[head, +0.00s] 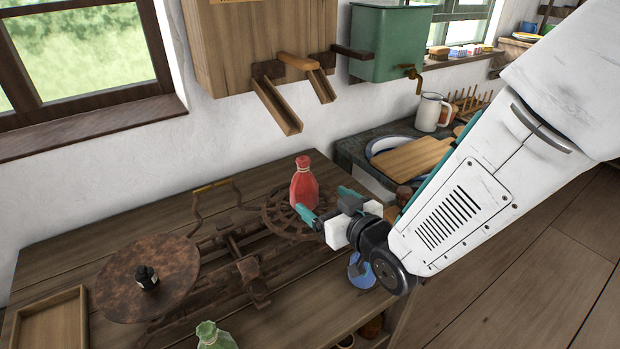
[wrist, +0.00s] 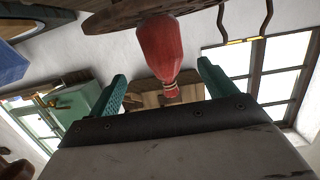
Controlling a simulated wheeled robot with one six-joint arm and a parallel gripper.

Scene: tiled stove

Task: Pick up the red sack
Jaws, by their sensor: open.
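The red sack (head: 304,186), with a tied neck, stands upright on the round spoked plate (head: 272,214) of a balance scale on the wooden table. My gripper (head: 328,204) is open just to the right of the sack, its teal fingers pointing toward it. In the wrist view the sack (wrist: 161,55) appears upside down, beyond and between the two open fingertips of my gripper (wrist: 162,85). The sack is not held. In the head view, the gripper and arm hide part of the plate's right side.
The scale's other plate (head: 150,275) carries a small dark weight (head: 147,277). A pale green sack (head: 214,337) stands at the table's front. A wooden tray (head: 52,325) lies at left. Wooden chutes (head: 277,107) hang above the red sack. A stone counter with a cutting board (head: 411,158) stands at right.

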